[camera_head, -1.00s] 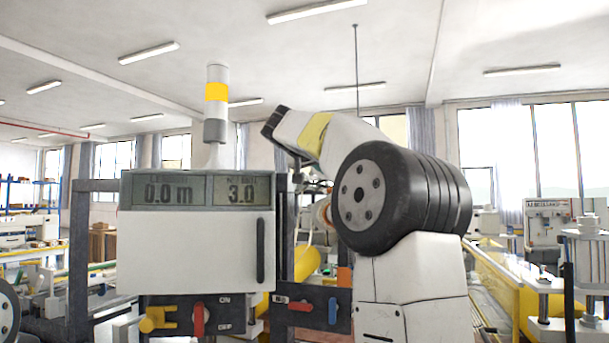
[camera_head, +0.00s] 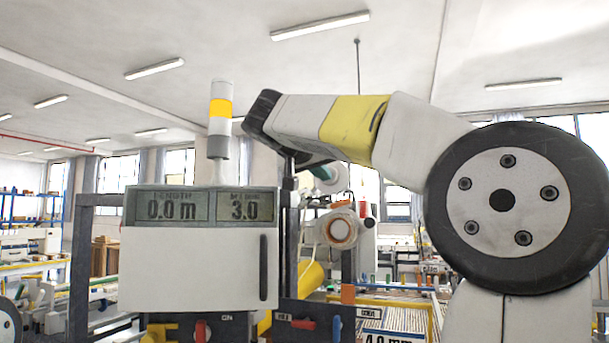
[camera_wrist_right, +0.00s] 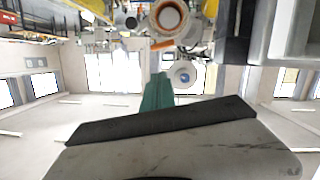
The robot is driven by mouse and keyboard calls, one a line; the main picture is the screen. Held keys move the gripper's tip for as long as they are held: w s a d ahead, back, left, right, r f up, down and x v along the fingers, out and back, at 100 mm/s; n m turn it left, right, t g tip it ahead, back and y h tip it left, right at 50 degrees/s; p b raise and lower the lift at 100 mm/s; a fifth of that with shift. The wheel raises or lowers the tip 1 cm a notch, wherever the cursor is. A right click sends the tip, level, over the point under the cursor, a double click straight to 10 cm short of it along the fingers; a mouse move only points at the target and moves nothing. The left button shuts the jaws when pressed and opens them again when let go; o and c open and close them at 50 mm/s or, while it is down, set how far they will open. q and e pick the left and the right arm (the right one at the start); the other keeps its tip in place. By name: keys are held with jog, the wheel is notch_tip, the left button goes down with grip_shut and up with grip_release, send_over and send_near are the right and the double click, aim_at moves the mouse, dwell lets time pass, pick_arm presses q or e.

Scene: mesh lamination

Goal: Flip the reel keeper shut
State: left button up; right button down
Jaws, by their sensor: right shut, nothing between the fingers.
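My right gripper (camera_head: 320,168) shows beneath my right wrist in the head view, small and partly hidden. In the right wrist view its teal fingers (camera_wrist_right: 157,90) are together with nothing between them. A pale reel with a brown core (camera_head: 341,232) lies below and beyond the gripper; it also shows at the top of the right wrist view (camera_wrist_right: 170,17). A small orange piece (camera_wrist_right: 162,45) sits beside the reel, past the fingertips; it looks like the keeper, but its exact position is unclear. I cannot tell whether the fingertips touch it. My left gripper is out of view.
A white cabinet (camera_head: 190,268) with a display reading 0.0 m and 3.0 stands left of the reel. A signal lamp (camera_head: 219,120) rises above it. A dark post (camera_head: 290,225) stands between cabinet and reel.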

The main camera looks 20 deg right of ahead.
jog(key=shift+a+r, duration=0.1)
jog(key=a+r, duration=0.4)
jog(key=a, duration=0.1)
jog(key=shift+s+a, duration=0.15)
jog(key=shift+a, duration=0.25)
jog(key=shift+f, duration=0.1)
send_over(338, 204)
jog(key=w+a, duration=0.2)
jog(key=a, duration=0.1)
notch_tip(338, 204, down, 5)
jog(key=shift+d+f, duration=0.35)
jog(key=shift+f, duration=0.55)
jog(key=shift+d+f, duration=0.3)
jog(key=shift+f, duration=0.6)
